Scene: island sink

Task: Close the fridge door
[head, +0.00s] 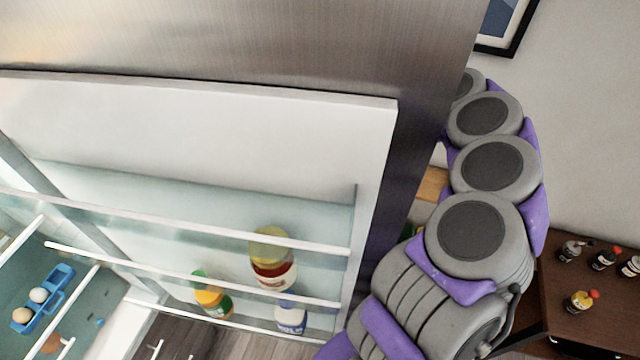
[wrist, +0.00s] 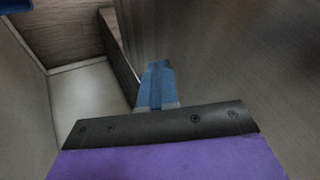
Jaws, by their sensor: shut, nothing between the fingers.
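The fridge door (head: 245,130) stands open in the head view. Its white inner side with shelf racks faces me, and its brushed metal edge (head: 437,100) runs down the right. The fridge interior (head: 100,290) shows at the lower left. My arm reaches up past the right edge of the door, and its far end is hidden in the head view. In the wrist view my gripper (wrist: 156,85) is shut and empty, its blue fingers together. A brushed metal surface (wrist: 245,70), which looks like the door's outside, lies close on the right. I cannot tell whether the fingers touch it.
The door racks hold several bottles (head: 272,258). A blue egg tray (head: 42,298) sits inside the fridge. A dark brown table (head: 590,295) with small bottles stands at the right. A framed picture (head: 503,25) hangs on the wall. Wood floor (head: 185,335) shows below.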

